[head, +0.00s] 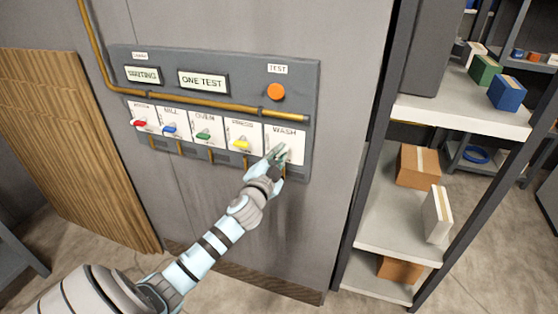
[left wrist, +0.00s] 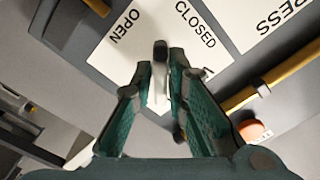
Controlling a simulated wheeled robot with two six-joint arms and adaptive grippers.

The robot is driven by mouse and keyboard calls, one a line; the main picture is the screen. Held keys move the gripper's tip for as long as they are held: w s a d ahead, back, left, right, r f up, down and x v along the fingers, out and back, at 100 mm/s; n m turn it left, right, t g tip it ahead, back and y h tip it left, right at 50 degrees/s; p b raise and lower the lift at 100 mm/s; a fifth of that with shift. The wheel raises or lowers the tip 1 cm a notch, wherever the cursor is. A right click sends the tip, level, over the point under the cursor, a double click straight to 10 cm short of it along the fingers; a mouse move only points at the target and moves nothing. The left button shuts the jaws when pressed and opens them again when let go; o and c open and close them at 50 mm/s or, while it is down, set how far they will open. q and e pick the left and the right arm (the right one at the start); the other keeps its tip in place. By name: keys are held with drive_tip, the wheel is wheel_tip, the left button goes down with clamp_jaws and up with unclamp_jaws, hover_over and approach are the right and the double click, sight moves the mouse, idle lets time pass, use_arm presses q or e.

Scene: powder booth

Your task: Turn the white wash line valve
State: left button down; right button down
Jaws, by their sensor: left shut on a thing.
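The white wash line valve is at the right end of a row of colored valves, under the WASH label (head: 285,131) in the head view. My left gripper (head: 279,154) reaches it from below and covers most of it. In the left wrist view, the gripper (left wrist: 160,78) is shut on the white handle (left wrist: 158,92), which lies between the fingers. The OPEN label (left wrist: 124,27) and CLOSED label (left wrist: 195,24) show on the white plate beyond the fingertips. My right gripper is not in view.
The grey panel (head: 300,85) also carries red (head: 139,123), blue (head: 169,129), green (head: 203,134) and yellow (head: 242,144) valves. An orange button (head: 276,92) sits above the brass pipe (head: 220,104). A shelf (head: 465,116) with boxes stands to the right.

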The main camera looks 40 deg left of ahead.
use_arm(q)
drive_tip(key=n+b, duration=0.2)
drive_tip(key=n, duration=0.2)
drive_tip(key=shift+f+n, duration=0.1)
drive_tip(key=shift+n, duration=0.2)
drive_tip(key=n+b, duration=0.1)
drive_tip(key=n, duration=0.3)
drive_tip(key=shift+b, duration=0.35)
drive_tip(key=shift+n, duration=0.3)
drive_tip(key=c, duration=1.7)
unclamp_jaws()
drive_tip(key=shift+s, duration=0.1)
drive_tip(key=v, duration=1.2)
